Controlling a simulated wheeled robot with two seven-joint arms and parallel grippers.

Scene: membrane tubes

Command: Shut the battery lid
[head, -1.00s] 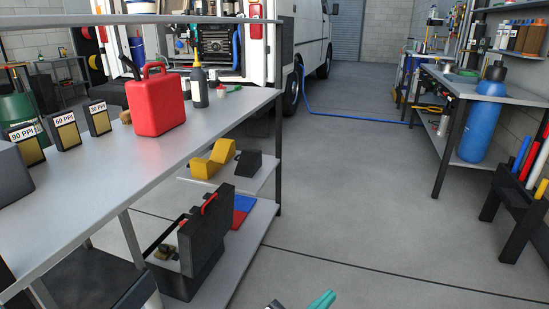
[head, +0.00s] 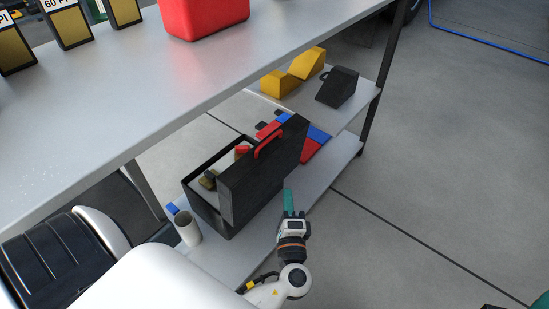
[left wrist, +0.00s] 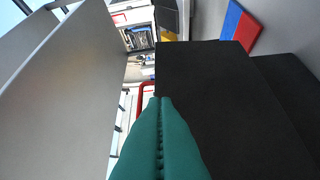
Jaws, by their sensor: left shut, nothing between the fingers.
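The black battery box (head: 206,212) sits on the lower shelf with its top open. Its black lid (head: 255,182) stands upright along the right side of the box, with a red handle (head: 268,144) on it. My left gripper (head: 288,194) is shut and empty, with green fingers, close to the outer face of the lid at its lower right. In the left wrist view the fingertips (left wrist: 160,103) point along the dark lid panel (left wrist: 235,120), and contact cannot be told. A green piece at the bottom right corner (head: 541,303) appears to be my right gripper, mostly cut off.
The workbench top (head: 200,80) hangs above the shelf and carries a red can (head: 203,15). Yellow chocks (head: 292,77), a black chock (head: 337,87) and red and blue pads (head: 312,145) lie behind the box. A pale cylinder (head: 187,228) stands in front.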

